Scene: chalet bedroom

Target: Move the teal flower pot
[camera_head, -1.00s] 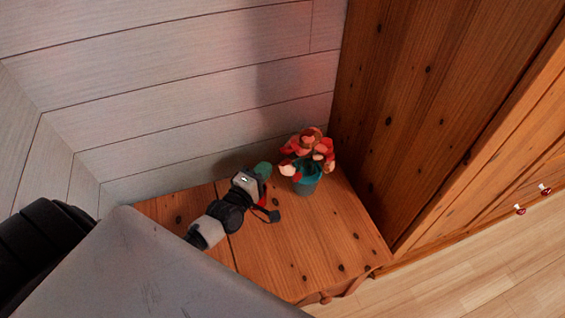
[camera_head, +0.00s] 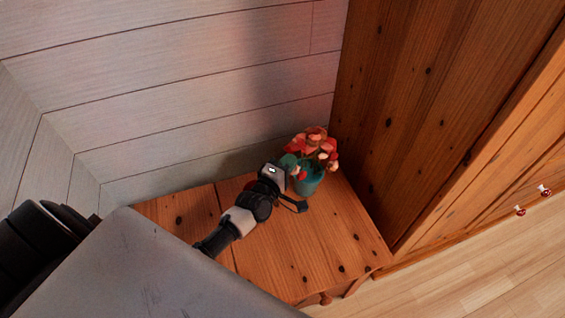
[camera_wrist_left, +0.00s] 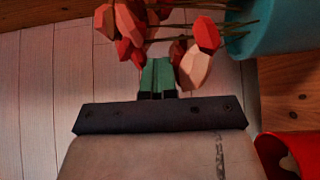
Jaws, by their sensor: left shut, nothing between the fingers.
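The teal flower pot (camera_head: 309,182) with red and pink flowers (camera_head: 318,146) is near the back right of a wooden top, leaning slightly to the right. My left gripper (camera_head: 289,163) is shut and empty, its green fingertips at the left side of the plant. In the left wrist view the shut green fingers (camera_wrist_left: 158,76) are among the flower heads (camera_wrist_left: 197,65), and the teal pot (camera_wrist_left: 278,24) is at the upper right. I cannot tell whether the fingers touch the flowers. My right gripper is not in view.
The wooden top (camera_head: 290,250) is bare in front of the pot. A white plank wall (camera_head: 170,100) stands behind and a tall wooden side (camera_head: 415,90) stands to the right. A red object (camera_wrist_left: 292,152) is partly visible in the left wrist view.

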